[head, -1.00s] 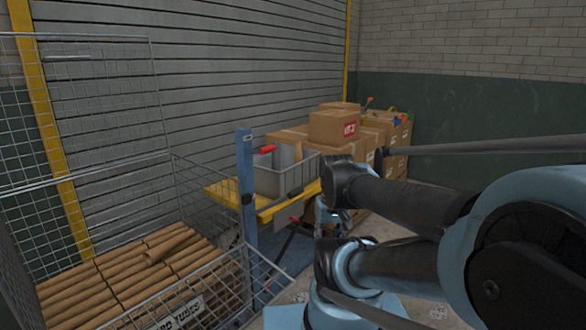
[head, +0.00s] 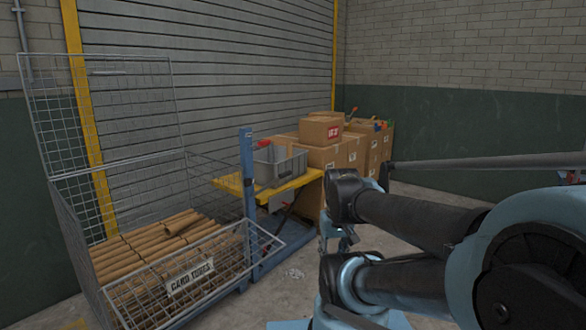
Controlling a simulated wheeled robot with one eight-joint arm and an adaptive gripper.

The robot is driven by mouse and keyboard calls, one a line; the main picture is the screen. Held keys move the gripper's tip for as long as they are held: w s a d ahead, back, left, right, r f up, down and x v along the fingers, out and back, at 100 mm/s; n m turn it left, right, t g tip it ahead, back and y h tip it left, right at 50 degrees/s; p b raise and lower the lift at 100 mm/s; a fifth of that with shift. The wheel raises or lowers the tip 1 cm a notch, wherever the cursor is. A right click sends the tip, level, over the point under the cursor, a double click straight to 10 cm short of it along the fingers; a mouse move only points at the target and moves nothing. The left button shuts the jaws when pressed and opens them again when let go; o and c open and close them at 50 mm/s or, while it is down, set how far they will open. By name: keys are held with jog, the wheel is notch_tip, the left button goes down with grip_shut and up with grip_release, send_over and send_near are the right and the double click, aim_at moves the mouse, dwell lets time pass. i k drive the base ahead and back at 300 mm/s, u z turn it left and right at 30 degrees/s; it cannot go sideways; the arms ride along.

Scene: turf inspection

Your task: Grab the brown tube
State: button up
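Several brown card tubes (head: 150,243) lie stacked side by side in a wire mesh cage (head: 282,240) at the lower left of the head view. One tube (head: 186,226) appears to lie askew on top of the pile. A sign on the cage front reads "CARD TUBES" (head: 190,275). My arm reaches in from the right, apart from the cage. What looks like my gripper (head: 338,238) hangs below the arm's dark joint, small and partly hidden. Its fingers are not clear enough to read.
A blue post (head: 247,190) and a yellow platform (head: 225,183) with a grey bin (head: 278,168) stand right of the cage. Cardboard boxes (head: 340,152) are stacked behind. Bare concrete floor (head: 285,290) lies between the cage and my base.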

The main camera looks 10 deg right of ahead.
aim_at(289, 151)
jog(key=z, duration=0.3)
jog(key=i, duration=0.6)
jog(key=z, duration=0.6)
jog(key=i, duration=2.25)
jog(key=u, duration=0.8)
jog(key=i, duration=0.7)
jog(key=u, duration=0.5)
